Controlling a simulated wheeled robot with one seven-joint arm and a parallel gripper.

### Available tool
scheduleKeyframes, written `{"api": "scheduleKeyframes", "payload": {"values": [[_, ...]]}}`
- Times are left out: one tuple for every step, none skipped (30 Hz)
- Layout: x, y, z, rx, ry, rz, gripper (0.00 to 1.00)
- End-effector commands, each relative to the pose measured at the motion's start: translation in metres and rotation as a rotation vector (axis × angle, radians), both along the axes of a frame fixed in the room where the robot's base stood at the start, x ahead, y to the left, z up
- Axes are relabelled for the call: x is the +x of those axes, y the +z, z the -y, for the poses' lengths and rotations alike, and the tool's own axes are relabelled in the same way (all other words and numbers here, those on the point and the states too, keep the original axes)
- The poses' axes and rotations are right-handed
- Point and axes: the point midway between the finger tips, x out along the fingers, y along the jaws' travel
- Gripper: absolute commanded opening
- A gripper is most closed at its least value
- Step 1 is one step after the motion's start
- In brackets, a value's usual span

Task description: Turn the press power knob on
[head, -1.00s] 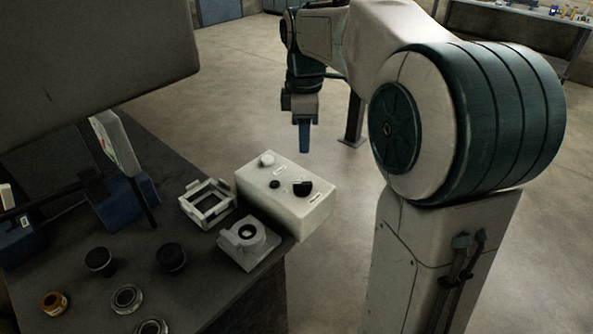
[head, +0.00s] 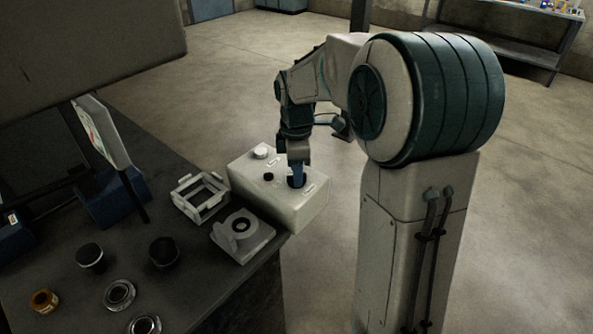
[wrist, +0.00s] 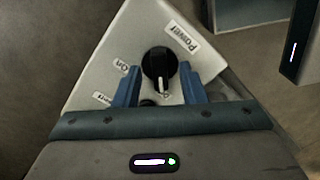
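The white press control box (head: 250,190) sits at the corner of the dark bench. Its black power knob (wrist: 160,64) is beside the "Power" label (wrist: 181,39) in the wrist view. The knob's white pointer line faces down in that picture, toward my gripper body. An "On" label (wrist: 122,66) is left of the knob. My gripper (wrist: 159,87) is open, with one blue finger on each side of the knob and a small gap showing. In the head view my gripper (head: 297,181) is down at the knob and mostly hides it.
A white button (head: 261,152) and a small black button (head: 268,177) are on the same box top. A white open frame (head: 200,195) and a grey fixture block (head: 243,236) stand close by. Black caps and metal rings lie nearer. Open floor is to the right.

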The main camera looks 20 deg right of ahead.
Motion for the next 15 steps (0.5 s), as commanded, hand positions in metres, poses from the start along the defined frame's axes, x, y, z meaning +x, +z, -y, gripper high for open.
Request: {"api": "scheduleKeyframes", "payload": {"values": [[-0.0003,-0.0025,-0.0001,0.000,0.000,-0.001,0.37],[-0.0002,-0.0033,-0.0001,0.000,0.000,0.000,0.37],[-0.0001,-0.0038,-0.0001,0.000,0.000,0.000,0.37],[-0.0001,-0.0040,-0.0001,0.000,0.000,0.001,0.37],[0.0000,-0.0041,-0.0001,0.000,0.000,0.001,0.37],[0.0000,-0.0041,-0.0001,0.000,0.000,0.001,0.37],[0.0000,-0.0040,-0.0001,0.000,0.000,0.001,0.37],[0.0000,-0.0040,-0.0001,0.000,0.000,0.001,0.37],[0.0000,-0.0039,-0.0001,0.000,0.000,0.001,0.37],[0.0000,-0.0039,-0.0001,0.000,0.000,0.001,0.37],[0.0000,-0.0039,-0.0001,0.000,0.000,0.001,0.29],[0.0000,-0.0039,-0.0001,0.000,0.000,0.001,0.18],[0.0000,-0.0038,-0.0001,0.000,-0.001,0.001,0.09],[0.0000,-0.0038,-0.0001,0.000,-0.001,0.001,0.01],[0.0000,-0.0038,-0.0001,0.000,-0.001,0.001,0.00]]}}
